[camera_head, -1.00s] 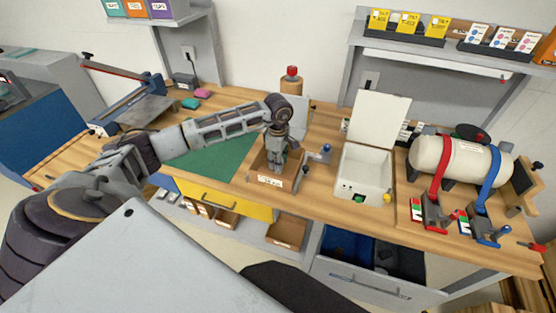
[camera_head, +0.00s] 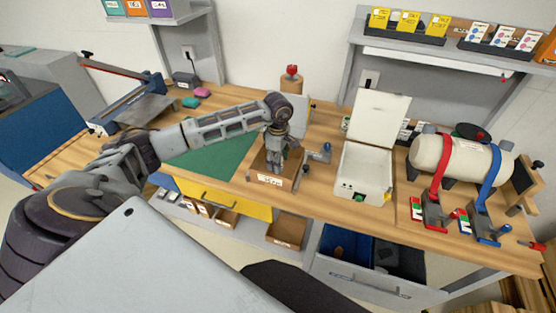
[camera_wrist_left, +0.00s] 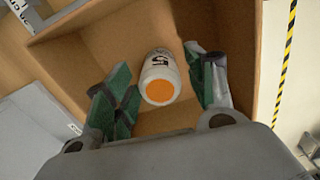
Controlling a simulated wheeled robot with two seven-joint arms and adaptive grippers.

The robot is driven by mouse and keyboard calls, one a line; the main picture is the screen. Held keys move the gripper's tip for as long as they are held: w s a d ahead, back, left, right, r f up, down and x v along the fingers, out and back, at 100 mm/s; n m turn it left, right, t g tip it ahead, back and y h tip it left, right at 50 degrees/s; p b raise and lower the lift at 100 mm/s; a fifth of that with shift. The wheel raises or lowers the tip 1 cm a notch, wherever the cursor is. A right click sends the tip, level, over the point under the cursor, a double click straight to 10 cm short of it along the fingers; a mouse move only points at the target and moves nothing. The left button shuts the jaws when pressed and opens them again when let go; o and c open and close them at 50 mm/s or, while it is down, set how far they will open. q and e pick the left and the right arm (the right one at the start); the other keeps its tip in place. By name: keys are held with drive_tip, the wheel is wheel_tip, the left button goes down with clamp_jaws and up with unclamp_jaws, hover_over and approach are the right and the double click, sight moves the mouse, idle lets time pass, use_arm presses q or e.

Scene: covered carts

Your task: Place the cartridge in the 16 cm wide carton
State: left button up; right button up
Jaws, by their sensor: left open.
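The carton (camera_head: 287,182) is an open brown box with a white label on its front, standing on the wooden bench. The left wrist view looks down into the same carton (camera_wrist_left: 95,48). The cartridge (camera_wrist_left: 161,87) is a white cylinder with dark lettering and an orange end, inside the carton. It lies between the two green-padded fingers of my left gripper, with gaps visible beside it. My left gripper (camera_head: 279,160) is open and reaches down into the carton. In the head view the cartridge is hidden. My right gripper is not in view.
A strapped tank (camera_head: 462,162) stands further right. A green mat (camera_head: 217,157) lies to the left. An open drawer (camera_head: 366,280) juts out below the bench.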

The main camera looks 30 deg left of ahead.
use_arm(q)
drive_tip(key=shift+r, duration=0.15)
wheel_tip(320, 180, up, 12)
drive_tip(key=b, duration=0.1)
idle(0.5)
idle(0.7)
idle(0.8)
